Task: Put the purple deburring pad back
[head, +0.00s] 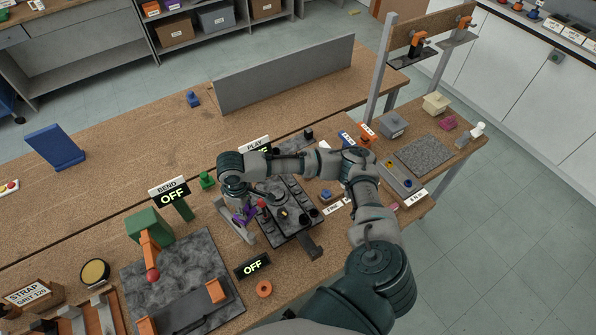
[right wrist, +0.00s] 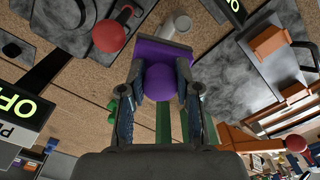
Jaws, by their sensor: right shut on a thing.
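The purple deburring pad (head: 243,214) is in my right gripper (head: 238,204) near the middle of the bench in the head view. It is partly hidden there by the gripper and sits close to a grey angled bracket (head: 233,222). In the right wrist view the pad is a flat purple plate (right wrist: 162,52) with a round purple knob (right wrist: 160,82). The two fingers of my right gripper (right wrist: 160,76) are shut on the knob from both sides. I cannot tell whether the pad touches the bench. My left gripper is not in view.
A dark fixture (head: 293,215) with several knobs stands right of the pad. A grey slab (head: 195,252) with a green block (head: 150,228) and red-tipped lever lies left. OFF displays (head: 252,265), a green knob (head: 207,180) and an orange ring (head: 264,289) are near.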

